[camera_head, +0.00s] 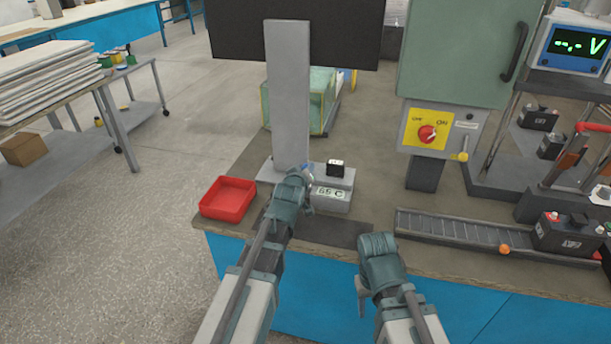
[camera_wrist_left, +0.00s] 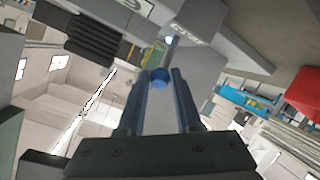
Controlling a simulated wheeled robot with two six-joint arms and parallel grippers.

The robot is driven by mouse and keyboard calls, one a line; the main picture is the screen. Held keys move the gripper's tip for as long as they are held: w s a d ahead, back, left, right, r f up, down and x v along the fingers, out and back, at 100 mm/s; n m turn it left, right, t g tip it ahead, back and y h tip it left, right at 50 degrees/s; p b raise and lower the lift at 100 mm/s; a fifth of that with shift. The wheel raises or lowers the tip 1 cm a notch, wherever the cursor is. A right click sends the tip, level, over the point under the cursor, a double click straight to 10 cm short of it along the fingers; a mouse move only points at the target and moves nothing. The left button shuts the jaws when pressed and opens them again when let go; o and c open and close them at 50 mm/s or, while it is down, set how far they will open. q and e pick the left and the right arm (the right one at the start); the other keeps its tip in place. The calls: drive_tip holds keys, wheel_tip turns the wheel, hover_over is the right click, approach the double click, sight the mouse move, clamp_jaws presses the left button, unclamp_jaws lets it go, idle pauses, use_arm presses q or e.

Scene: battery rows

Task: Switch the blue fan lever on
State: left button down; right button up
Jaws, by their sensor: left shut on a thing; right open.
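The blue fan lever's round knob (camera_wrist_left: 160,77) sits between the two fingertips of my left gripper (camera_wrist_left: 160,80) in the left wrist view. That gripper is shut on it. In the head view my left gripper (camera_head: 303,178) is at the foot of a grey post (camera_head: 288,95), beside a small unit with a "65 C" label (camera_head: 331,193). Only a speck of blue shows there, and the lever's shaft and position are hidden by the hand.
A red tray (camera_head: 228,199) stands left of the post. A grey-green cabinet (camera_head: 455,55) with a yellow panel and red rotary switch (camera_head: 427,133) stands to the right. A roller track (camera_head: 460,230) and a battery (camera_head: 568,233) lie at the front right.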

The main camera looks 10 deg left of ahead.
use_arm(q)
drive_tip(key=s+f+t+b, duration=0.1)
drive_tip(key=b, duration=0.2)
drive_tip(key=shift+s+f+t+b, duration=0.1)
drive_tip(key=shift+f+t+b, duration=0.1)
drive_tip(key=shift+t+b, duration=0.15)
drive_tip(key=shift+s+r+t+b, duration=0.1)
drive_tip(key=shift+s+t+b, duration=0.1)
drive_tip(key=shift+t+b, duration=0.6)
drive_tip(key=c, duration=0.6)
unclamp_jaws()
drive_tip(key=shift+s, duration=0.1)
